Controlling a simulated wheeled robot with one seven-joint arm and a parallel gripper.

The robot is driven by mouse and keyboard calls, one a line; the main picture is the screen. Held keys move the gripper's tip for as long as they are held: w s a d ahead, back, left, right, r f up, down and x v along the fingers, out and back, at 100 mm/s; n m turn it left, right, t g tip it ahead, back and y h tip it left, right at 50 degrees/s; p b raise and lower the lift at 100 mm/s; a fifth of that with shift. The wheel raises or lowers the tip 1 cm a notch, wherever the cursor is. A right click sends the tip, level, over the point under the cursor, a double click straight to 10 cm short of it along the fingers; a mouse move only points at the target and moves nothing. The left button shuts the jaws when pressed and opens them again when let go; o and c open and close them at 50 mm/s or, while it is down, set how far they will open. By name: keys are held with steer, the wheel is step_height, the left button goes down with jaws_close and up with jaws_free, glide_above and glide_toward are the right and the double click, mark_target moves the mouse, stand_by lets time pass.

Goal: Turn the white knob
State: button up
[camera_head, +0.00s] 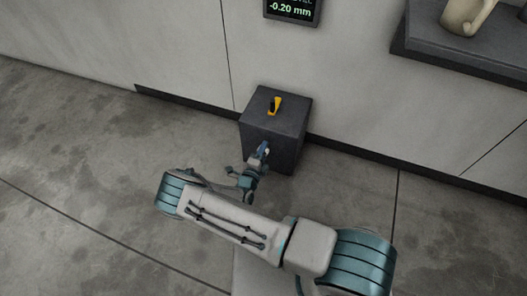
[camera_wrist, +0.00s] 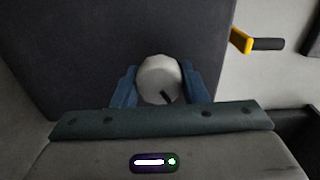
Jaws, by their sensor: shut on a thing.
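The white knob (camera_wrist: 158,76) sits on the front face of a dark box (camera_head: 262,122). In the wrist view it is round, with a dark mark low on its face, right of centre. My gripper (camera_wrist: 160,88) has its blue fingers on both sides of the knob, shut on it. In the head view my gripper (camera_head: 264,148) reaches the front of the box, and the knob is hidden or too small to make out there.
A yellow and black lever (camera_head: 275,105) stands on top of the box, also in the wrist view (camera_wrist: 242,41). A display (camera_head: 292,9) on the wall reads -0.20 mm. A dark shelf (camera_head: 470,55) holds a beige object (camera_head: 464,16). The floor around is clear.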

steer(key=shift+w+a+r, duration=0.1)
steer(key=shift+w+a, duration=0.05)
steer(key=shift+a, duration=0.05)
steer(key=o, duration=0.9)
steer(key=shift+c, duration=0.2)
steer(key=shift+o, duration=0.5)
steer(key=shift+d, duration=0.1)
steer(key=p+v, duration=0.3)
steer(key=v, duration=1.1)
steer(key=shift+p, duration=0.4)
